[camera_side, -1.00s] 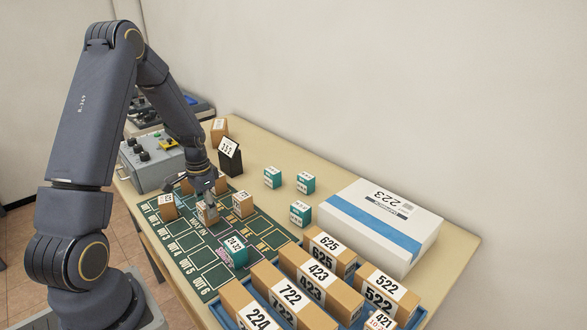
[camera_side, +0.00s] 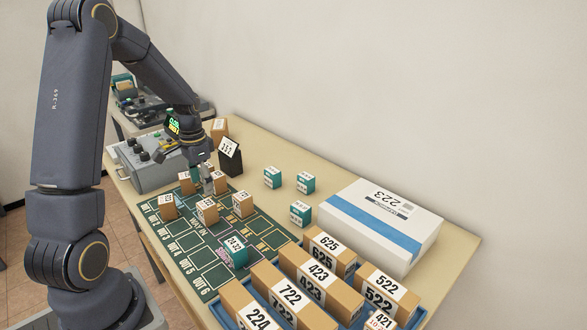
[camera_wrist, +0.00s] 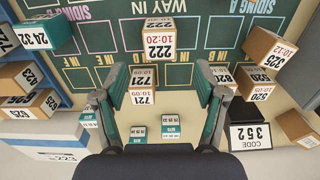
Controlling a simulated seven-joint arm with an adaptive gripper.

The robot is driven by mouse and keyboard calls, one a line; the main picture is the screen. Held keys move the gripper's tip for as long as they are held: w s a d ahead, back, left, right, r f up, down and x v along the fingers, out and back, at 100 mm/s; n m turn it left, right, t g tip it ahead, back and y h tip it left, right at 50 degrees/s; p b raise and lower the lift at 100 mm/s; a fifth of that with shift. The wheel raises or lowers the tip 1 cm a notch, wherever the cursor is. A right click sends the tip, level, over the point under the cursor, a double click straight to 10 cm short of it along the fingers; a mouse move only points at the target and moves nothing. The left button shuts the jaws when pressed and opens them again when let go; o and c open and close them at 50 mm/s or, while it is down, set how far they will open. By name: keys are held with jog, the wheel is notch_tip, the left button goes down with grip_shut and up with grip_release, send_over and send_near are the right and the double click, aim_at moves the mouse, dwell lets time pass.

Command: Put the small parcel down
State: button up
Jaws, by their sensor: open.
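The small brown parcel with a white label reading 222 10:20 (camera_wrist: 158,38) stands on the green mat beside the words WAY IN. In the side view the parcel (camera_side: 207,212) stands by itself on the mat. My gripper (camera_side: 203,182) is above and just behind it, clear of it. In the wrist view my gripper (camera_wrist: 166,84) has its two teal-padded fingers spread wide, with nothing held. The parcel shows beyond the fingertips, upright. The green mat (camera_side: 200,262) has printed outlines and lettering.
Brown parcels stand around it, including 721 (camera_wrist: 142,88) and one at the mat's left (camera_side: 168,208). A teal parcel (camera_side: 233,252) is on the mat. A dark holder with a 352 card (camera_side: 230,160), a white box (camera_side: 375,225) and large brown boxes (camera_side: 290,290) stand nearby.

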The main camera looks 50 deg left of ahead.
aim_at(208, 205)
jog(key=s+d+r+t, duration=0.2)
jog(key=d+r, duration=0.6)
jog(key=d, duration=0.1)
jog(key=s+d+r+t, duration=0.2)
jog(key=s+d+r, duration=0.1)
jog(key=d+r, duration=0.6)
jog(key=shift+s+d+y, duration=0.35)
jog(key=shift+d+y, duration=0.05)
jog(key=shift+d, duration=0.3)
jog(key=shift+o, duration=0.5)
jog(key=s+d+t, duration=0.1)
jog(key=s+d, duration=0.3)
jog(key=s, duration=0.1)
jog(key=shift+d+r+t+h, duration=0.2)
jog(key=shift+d+t+h, duration=0.1)
jog(key=shift+d+h, duration=0.1)
jog(key=shift+a, duration=0.1)
